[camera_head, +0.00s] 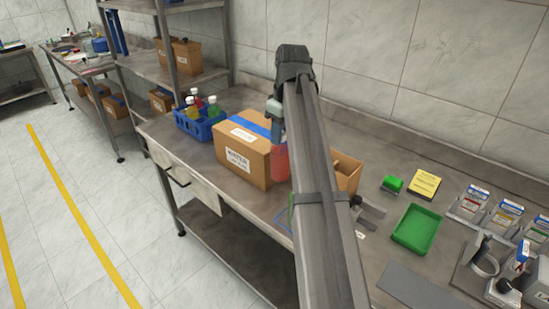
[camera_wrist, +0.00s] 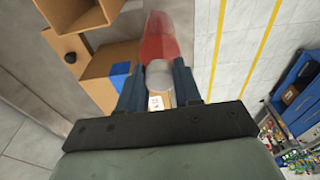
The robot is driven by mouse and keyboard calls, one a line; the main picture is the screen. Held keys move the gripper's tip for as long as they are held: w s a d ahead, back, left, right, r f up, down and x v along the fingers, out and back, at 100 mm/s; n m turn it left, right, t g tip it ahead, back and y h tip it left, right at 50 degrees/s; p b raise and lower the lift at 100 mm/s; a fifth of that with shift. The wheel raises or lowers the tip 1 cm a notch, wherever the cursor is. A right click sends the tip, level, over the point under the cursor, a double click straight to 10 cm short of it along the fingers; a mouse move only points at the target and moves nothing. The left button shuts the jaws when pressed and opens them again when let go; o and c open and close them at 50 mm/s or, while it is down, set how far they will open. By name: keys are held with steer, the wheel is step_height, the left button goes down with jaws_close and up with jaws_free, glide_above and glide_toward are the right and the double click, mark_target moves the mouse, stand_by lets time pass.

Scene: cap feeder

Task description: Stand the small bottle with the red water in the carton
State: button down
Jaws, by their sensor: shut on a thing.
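My gripper (camera_head: 277,130) is shut on the small bottle with red water (camera_head: 280,162). In the wrist view the fingers (camera_wrist: 158,82) close around its pale top, and its red body (camera_wrist: 160,38) extends beyond them. In the head view the bottle hangs about upright, in front of the right end of a closed carton with blue tape (camera_head: 236,153). The open carton (camera_head: 348,171) is just right of the bottle, partly hidden behind my arm. Its open top shows at the upper left of the wrist view (camera_wrist: 82,14); I cannot see its inside well.
A blue crate (camera_head: 190,128) with several coloured bottles stands left of the closed carton. A green tray (camera_head: 416,228), a green block (camera_head: 392,184) and a yellow card (camera_head: 425,184) lie to the right. Small boxes and metal fixtures fill the far right. A tiled wall runs behind the bench.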

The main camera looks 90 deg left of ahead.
steer(key=w+a+r, duration=0.2)
steer(key=w+r, duration=0.6)
steer(key=w, duration=0.4)
steer(key=shift+w, duration=0.25)
steer(key=shift+a+f, duration=0.1)
steer(key=shift+f, duration=0.05)
stand_by(0.7)
steer(key=shift+f, duration=2.1)
